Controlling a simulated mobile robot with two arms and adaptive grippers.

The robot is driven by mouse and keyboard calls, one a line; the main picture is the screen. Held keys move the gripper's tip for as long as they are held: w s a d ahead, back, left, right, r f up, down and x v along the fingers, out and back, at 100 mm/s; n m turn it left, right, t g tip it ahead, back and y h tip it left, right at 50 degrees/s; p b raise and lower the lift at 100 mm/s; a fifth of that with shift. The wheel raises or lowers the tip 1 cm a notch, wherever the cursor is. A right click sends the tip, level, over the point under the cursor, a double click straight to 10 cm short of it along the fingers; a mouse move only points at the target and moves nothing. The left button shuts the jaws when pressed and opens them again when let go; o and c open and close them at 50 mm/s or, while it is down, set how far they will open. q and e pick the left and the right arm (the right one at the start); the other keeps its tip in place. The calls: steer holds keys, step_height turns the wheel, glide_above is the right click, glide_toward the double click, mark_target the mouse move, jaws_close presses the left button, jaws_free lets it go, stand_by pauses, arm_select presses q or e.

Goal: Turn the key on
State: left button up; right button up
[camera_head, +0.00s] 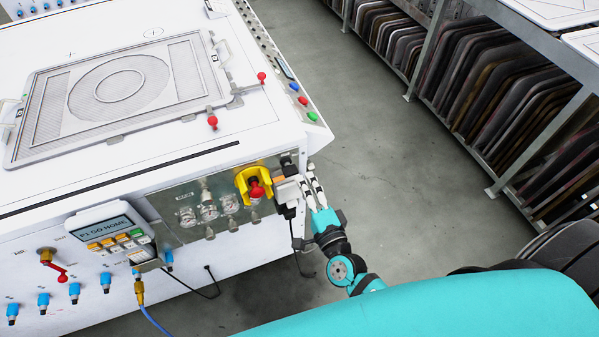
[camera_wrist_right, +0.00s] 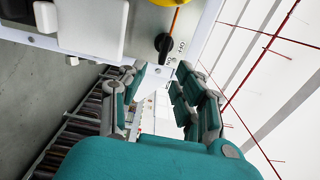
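The key appears to be a small black rotary switch (camera_wrist_right: 165,44) on the white machine's panel, with an orange line above it and small dark lettering beside it. In the head view a small black part (camera_head: 288,165) sits right of the yellow guard; I cannot tell its setting. My right gripper (camera_head: 311,187) is at the machine's front right corner, close to the panel. In the right wrist view its fingers (camera_wrist_right: 158,75) stand apart with nothing between them, and the switch lies just beyond the fingertips, apart from them. My left gripper is out of view.
A yellow guard (camera_head: 242,180) surrounds a red button (camera_head: 256,188) beside the black part. A white box (camera_wrist_right: 93,27) juts from the panel near my right fingers. Gauges, a small display (camera_head: 108,232) and a dangling cable lie left. Open floor (camera_head: 395,190) is to the right, before shelving.

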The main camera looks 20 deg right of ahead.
steer(key=s, duration=0.6)
stand_by(0.4)
steer(key=s+f+n+g+y, duration=0.1)
steer(key=s+f+n+g, duration=0.25)
steer(key=f, duration=0.55)
steer(key=s+f+n+g, duration=0.2)
steer(key=f+n, duration=0.2)
steer(key=f, duration=0.5)
steer(key=s+f+n+g+y, duration=0.1)
steer(key=s+f+n+g, duration=0.2)
steer(key=f, duration=0.6)
steer(key=s+d+f+n+g+h, duration=0.1)
steer(key=s+d+f+n+g, duration=0.1)
steer(key=s+f, duration=0.3)
steer(key=s+d+f+n+g, duration=0.2)
steer(key=s+f+n+g, duration=0.1)
steer(key=s, duration=0.7)
steer(key=s+d+f+n+g+h, duration=0.1)
steer(key=s+d+f+n+g, duration=0.1)
steer(key=s+f+n, duration=0.3)
steer(key=s+f+g, duration=0.1)
steer(key=s+f, duration=0.2)
steer(key=shift+s+d+h, duration=0.15)
steer(key=shift+d+h, duration=0.1)
steer(key=shift+h, duration=0.05)
steer(key=shift+g, duration=0.25)
